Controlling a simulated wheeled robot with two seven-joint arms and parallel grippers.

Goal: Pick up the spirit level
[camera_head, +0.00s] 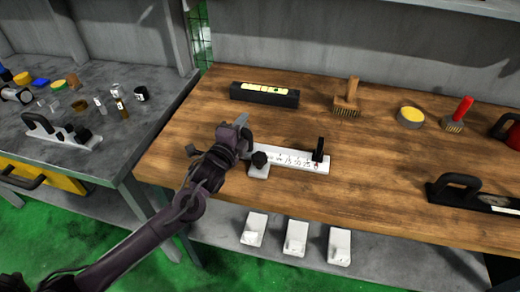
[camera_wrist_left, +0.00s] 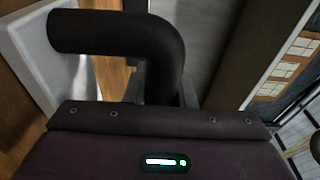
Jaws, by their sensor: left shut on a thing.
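My left gripper (camera_head: 245,140) is at the left end of a white ruled bar (camera_head: 292,160) lying on the wooden bench, with dark marks along it and upright black parts. In the left wrist view a bent black handle (camera_wrist_left: 115,32) fills the space just beyond the gripper body, and its left end meets a white part (camera_wrist_left: 30,65). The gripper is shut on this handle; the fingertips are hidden. A black bar with a pale yellow strip (camera_head: 264,94) lies behind. I cannot tell for sure which piece is the spirit level. My right gripper is out of view.
A brush (camera_head: 346,98), a yellow-topped tin (camera_head: 410,117) and a red-handled brush (camera_head: 458,114) stand at the back. A black-handled tool (camera_head: 462,190) lies at the right. The bench (camera_head: 365,195) is clear between. A grey table (camera_head: 110,75) with small items stands left.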

